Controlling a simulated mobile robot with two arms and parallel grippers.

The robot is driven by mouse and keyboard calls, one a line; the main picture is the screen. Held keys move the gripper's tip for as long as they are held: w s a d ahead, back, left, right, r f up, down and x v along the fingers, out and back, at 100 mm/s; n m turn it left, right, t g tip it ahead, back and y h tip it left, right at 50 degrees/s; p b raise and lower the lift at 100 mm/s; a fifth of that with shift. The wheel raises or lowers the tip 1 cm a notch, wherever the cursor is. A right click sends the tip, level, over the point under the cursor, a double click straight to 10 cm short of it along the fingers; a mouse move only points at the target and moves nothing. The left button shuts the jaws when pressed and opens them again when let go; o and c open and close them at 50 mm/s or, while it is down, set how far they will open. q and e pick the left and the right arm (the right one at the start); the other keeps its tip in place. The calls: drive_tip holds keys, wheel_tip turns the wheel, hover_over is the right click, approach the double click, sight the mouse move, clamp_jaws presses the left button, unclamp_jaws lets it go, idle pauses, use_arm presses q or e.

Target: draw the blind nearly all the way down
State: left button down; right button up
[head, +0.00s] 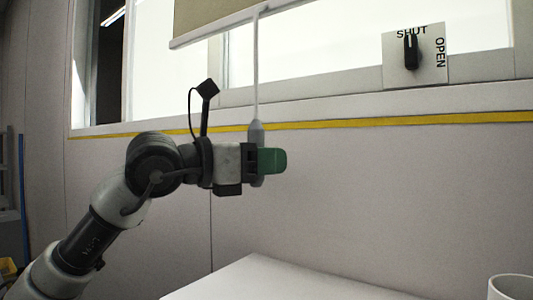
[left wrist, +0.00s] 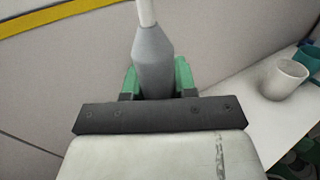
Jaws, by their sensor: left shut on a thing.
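The beige blind (head: 215,17) shows at the top of the head view, with its pale bottom bar above the window sill. A white cord (head: 255,70) hangs from the bar and ends in a grey pull handle (head: 256,132). My left gripper (head: 267,161) is shut on this handle, below the yellow stripe. In the left wrist view the grey handle (left wrist: 153,58) stands between the green fingertips, with the cord rising from its top. The handle's lower end is hidden by the gripper. My right gripper is not in view.
A switch plate (head: 429,65) marked SHUT and OPEN is on the window frame at the right, its black knob pointing to SHUT. A white table (head: 270,280) is below, with a white cup (left wrist: 284,78) and a teal cup (left wrist: 307,60). The wall right of the gripper is clear.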

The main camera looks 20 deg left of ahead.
use_arm(q)
drive_tip(key=shift+f+b, duration=0.85)
drive_tip(key=shift+f, duration=0.85)
drive_tip(key=c, duration=0.9)
unclamp_jaws()
